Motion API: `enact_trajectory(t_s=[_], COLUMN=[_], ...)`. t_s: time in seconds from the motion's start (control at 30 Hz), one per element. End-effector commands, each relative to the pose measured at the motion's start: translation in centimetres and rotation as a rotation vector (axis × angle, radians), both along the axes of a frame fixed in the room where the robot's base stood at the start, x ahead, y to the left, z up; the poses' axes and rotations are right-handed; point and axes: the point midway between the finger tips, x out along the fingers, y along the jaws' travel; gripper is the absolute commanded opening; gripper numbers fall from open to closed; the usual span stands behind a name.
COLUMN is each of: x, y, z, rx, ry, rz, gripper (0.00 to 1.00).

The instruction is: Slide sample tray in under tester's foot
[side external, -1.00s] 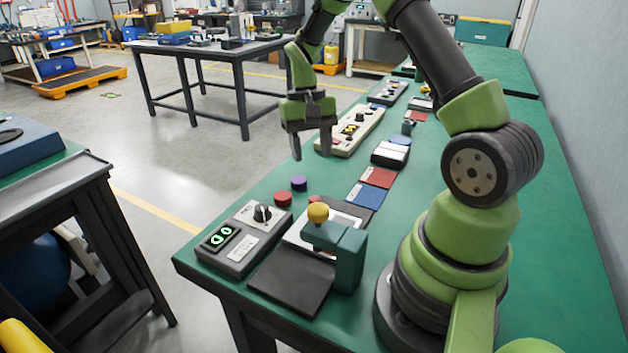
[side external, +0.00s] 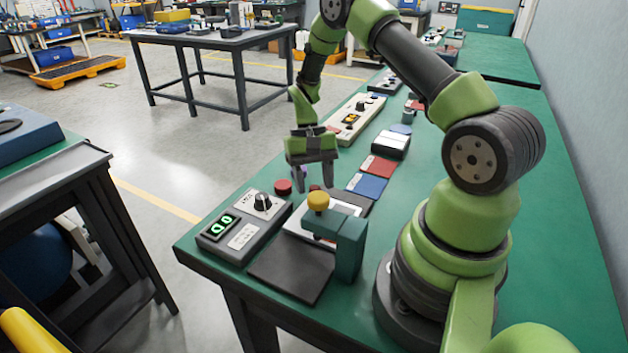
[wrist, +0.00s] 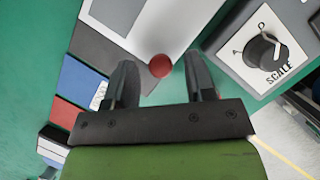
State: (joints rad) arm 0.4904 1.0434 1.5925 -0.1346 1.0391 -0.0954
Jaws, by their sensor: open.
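The tester (side external: 348,250) is a dark green bracket with a yellow knob (side external: 318,201) on its arm; its foot is hidden under the arm. A white plate, apparently the sample tray (side external: 346,208), lies partly behind the bracket. In the wrist view the white plate (wrist: 168,20) lies flat at the top, with a red round knob (wrist: 160,65) at its near edge. My gripper (side external: 313,182) is open and low, behind the tester. In the wrist view my gripper (wrist: 160,70) has one finger on each side of the knob, with gaps; contact cannot be told.
A grey control box (side external: 245,228) with a dial stands left of the tester. A red disc (side external: 283,187) lies behind it. Blue (side external: 369,186) and red (side external: 379,165) pads lie behind the tray. A dark plate (side external: 290,268) extends in front of the tester.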

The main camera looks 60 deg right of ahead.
Motion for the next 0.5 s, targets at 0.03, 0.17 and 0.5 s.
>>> enact_trajectory(t_s=[0.03,0.17,0.5], x=[-0.06,-0.08,-0.07], y=[0.06,0.08,0.06], z=[-0.19,-0.29,-0.25], rx=[-0.001,-0.001,-0.001], ry=[0.001,-0.001,-0.001], rz=[0.0,0.0,0.0], gripper=[0.5,0.5,0.01])
